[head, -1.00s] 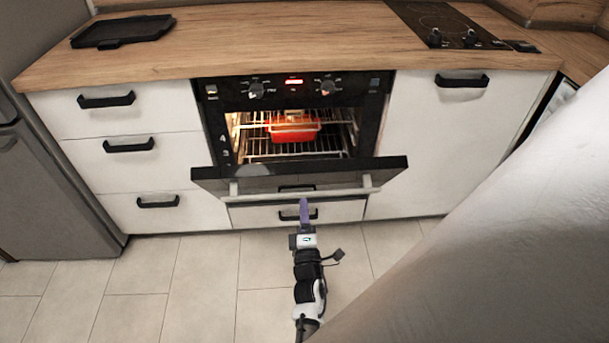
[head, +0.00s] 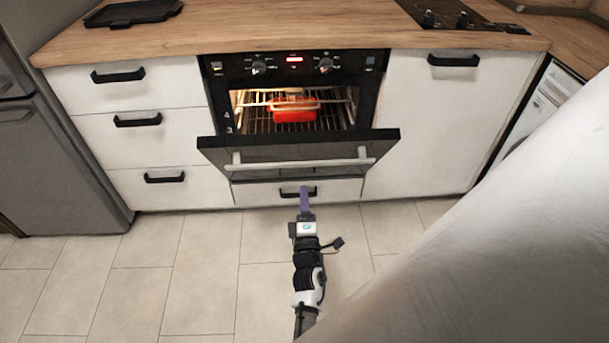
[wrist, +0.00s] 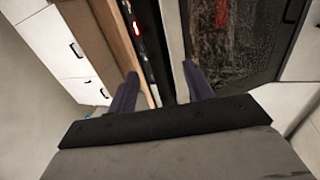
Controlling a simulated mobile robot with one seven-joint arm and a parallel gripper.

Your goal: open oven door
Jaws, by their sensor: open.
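The oven (head: 292,71) is lit inside. Its dark door (head: 300,150) is tilted partly open, with its top edge leaning out from the cavity. The pale bar handle (head: 300,161) runs across the door. My gripper (head: 304,190) is open and, in the head view, appears below the handle, in front of the bottom drawer, apart from the bar. In the wrist view my gripper (wrist: 160,73) has its two purple fingers spread, with nothing seen held. The door's dark glass (wrist: 235,40) lies right of the fingers there, with a red reflection.
A red dish (head: 294,110) sits on the oven rack. White drawers (head: 136,120) with black handles stand left and a white cabinet (head: 440,130) right. The tiled floor (head: 200,270) in front is clear. A grey fridge (head: 50,150) stands far left.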

